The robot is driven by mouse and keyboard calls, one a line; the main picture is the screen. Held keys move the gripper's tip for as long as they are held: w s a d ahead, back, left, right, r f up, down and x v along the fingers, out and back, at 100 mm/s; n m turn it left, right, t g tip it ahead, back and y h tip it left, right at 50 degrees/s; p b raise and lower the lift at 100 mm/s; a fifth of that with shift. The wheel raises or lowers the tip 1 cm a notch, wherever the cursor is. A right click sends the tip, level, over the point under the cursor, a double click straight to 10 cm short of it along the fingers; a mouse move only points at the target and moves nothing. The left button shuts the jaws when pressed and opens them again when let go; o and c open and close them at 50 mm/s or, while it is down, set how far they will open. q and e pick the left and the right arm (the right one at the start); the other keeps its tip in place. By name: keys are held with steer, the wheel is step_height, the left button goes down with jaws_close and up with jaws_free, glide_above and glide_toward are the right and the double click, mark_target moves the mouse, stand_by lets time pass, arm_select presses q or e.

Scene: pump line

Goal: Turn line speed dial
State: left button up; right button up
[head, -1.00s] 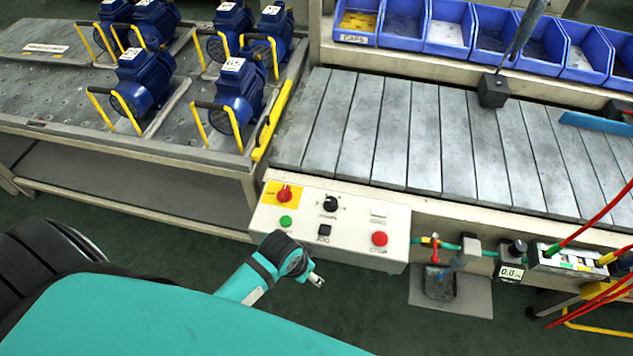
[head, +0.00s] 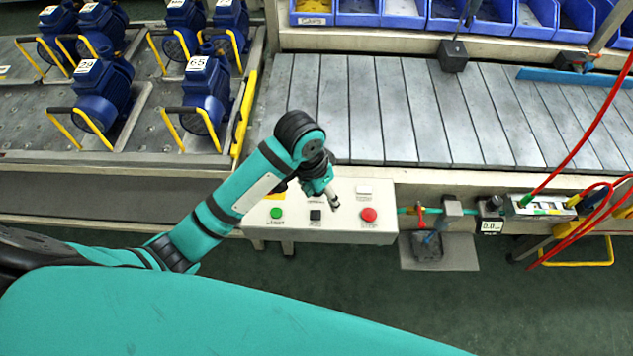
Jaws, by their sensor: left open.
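The cream control panel (head: 385,228) is on the front of the conveyor. My left gripper (head: 334,203) hangs over the middle of the panel, pointing down and slightly right. It is open, with nothing seen in it. I cannot tell whether it touches the dial. My right gripper is out of view.
The slatted conveyor (head: 405,110) lies behind the panel, with blue bins (head: 403,12) beyond it. Blue motors with yellow handles (head: 205,90) stand on the left bench. Red hoses (head: 590,130) and a digital gauge (head: 490,226) are at right.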

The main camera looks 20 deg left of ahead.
arm_select(q)
steer(key=w+a+r+g+y, duration=0.15)
steer(key=w+a+r, duration=0.25)
steer(key=w+r, duration=0.4)
steer(key=f, duration=0.5)
steer(key=f+p, duration=0.1)
steer(key=f, duration=0.5)
steer(key=f+p, duration=0.1)
steer(key=f, duration=0.5)
steer(key=shift+s+d+f, duration=0.1)
steer(key=shift+s, duration=0.15)
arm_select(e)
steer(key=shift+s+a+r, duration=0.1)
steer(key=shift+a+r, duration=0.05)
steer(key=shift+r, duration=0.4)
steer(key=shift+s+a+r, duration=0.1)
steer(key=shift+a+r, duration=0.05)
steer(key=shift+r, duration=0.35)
arm_select(q)
steer(key=shift+c, duration=0.4)
jaws_close()
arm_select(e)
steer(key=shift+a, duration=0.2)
